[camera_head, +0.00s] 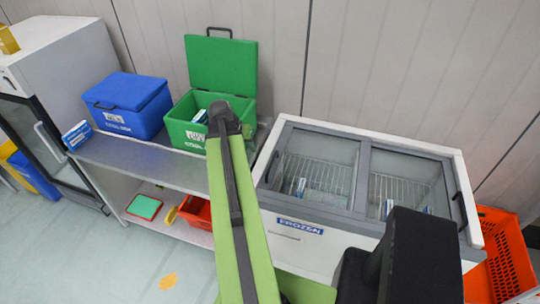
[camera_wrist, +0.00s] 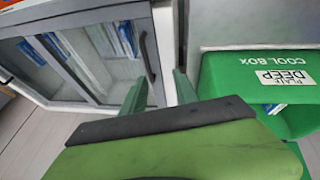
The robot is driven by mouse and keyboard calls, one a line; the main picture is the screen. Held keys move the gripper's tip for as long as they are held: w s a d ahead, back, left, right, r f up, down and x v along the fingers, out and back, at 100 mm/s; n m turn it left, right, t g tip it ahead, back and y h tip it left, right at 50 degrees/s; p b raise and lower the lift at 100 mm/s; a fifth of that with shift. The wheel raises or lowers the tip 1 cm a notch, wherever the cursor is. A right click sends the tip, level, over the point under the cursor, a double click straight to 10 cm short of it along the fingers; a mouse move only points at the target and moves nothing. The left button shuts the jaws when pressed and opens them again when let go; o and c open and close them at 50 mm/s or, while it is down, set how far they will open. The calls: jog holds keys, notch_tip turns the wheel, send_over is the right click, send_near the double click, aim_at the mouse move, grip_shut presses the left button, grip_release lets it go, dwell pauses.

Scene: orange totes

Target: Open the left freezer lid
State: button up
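The freezer (camera_head: 300,256) is a white chest with grey-framed glass lids, at the right in the head view. Its left lid (camera_head: 325,162) looks shut and has a dark handle (camera_head: 271,167) at its left edge. The right lid (camera_head: 405,180) also looks shut. In the wrist view the handle (camera_wrist: 147,56) stands upright at the lid's near edge. My gripper (camera_wrist: 160,86) is open, with two green fingers apart and nothing seen between them. The left finger is close below the handle; contact cannot be told. In the head view my arm hides the fingers.
An open green cool box (camera_head: 185,133) stands left of the freezer on a grey counter (camera_head: 140,155); it is close right of my fingers in the wrist view (camera_wrist: 230,75). A blue cool box (camera_head: 128,104) is further left. An orange crate (camera_head: 505,250) stands right of the freezer.

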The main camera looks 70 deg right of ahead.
jog(key=shift+m, duration=0.5)
jog(key=s+b+x, duration=0.1)
jog(key=b+x, duration=0.4)
jog(key=s+d+b+x, duration=0.1)
jog(key=b+x, duration=0.4)
jog(key=x, duration=0.1)
jog(key=s+r+b+x, duration=0.1)
jog(key=b+x, duration=0.4)
jog(key=x, duration=0.1)
jog(key=shift+s+d, duration=0.3)
jog(key=shift+d, duration=0.15)
jog(key=shift+s+d+f+b, duration=0.1)
jog(key=shift+d+f+b, duration=0.15)
jog(key=shift+f+b, duration=0.2)
jog(key=shift+r, duration=0.15)
grip_shut()
